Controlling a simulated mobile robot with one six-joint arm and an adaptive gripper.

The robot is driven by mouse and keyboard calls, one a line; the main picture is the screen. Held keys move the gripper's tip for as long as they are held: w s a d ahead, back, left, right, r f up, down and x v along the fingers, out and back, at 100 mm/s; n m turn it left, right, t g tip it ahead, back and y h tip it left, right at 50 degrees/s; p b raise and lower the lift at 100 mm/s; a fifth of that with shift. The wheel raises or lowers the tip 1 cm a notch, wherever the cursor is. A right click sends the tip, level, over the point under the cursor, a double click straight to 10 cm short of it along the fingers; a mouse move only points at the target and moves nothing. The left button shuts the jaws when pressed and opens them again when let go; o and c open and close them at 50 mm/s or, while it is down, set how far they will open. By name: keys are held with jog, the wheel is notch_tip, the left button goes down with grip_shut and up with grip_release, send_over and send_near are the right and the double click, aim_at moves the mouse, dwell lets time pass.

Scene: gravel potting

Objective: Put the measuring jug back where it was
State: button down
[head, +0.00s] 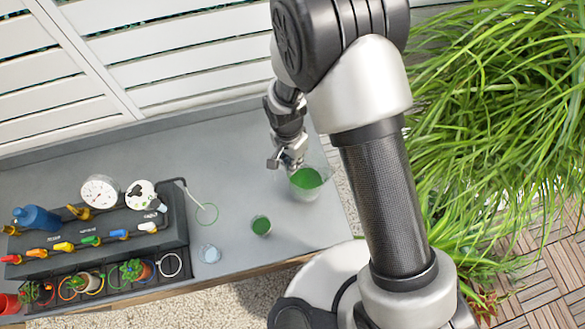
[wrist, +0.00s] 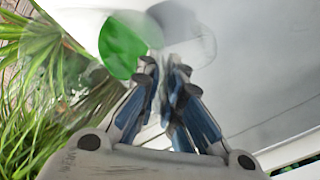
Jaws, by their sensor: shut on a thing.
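The measuring jug (head: 305,190) looks clear, with green material showing inside, near the right end of the grey table in the head view. My gripper (head: 287,162) is at its upper left side and shut on it. In the wrist view, my gripper (wrist: 168,68) has its fingers close together on a pale, blurred part of the jug. The green material (wrist: 124,45) shows just beyond the fingertips. I cannot tell whether the jug's base touches the table.
A small cup with green contents (head: 261,226) and a clear cup (head: 209,254) stand left of the jug. A thin green ring (head: 207,214) lies near a pale stick. A dark rack (head: 110,233) with dials and coloured handles fills the left. Grass is to the right.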

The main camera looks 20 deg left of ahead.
send_over(293, 178)
jog(key=shift+w+a+f, duration=0.1)
jog(key=shift+w+f, duration=0.05)
jog(key=shift+f, duration=1.05)
jog(key=shift+w+a+f, duration=0.1)
jog(key=shift+f, duration=1.05)
jog(key=shift+f+b, duration=0.15)
jog(key=shift+b, duration=0.25)
jog(key=c, duration=1.8)
grip_release()
jog(key=shift+o, duration=0.2)
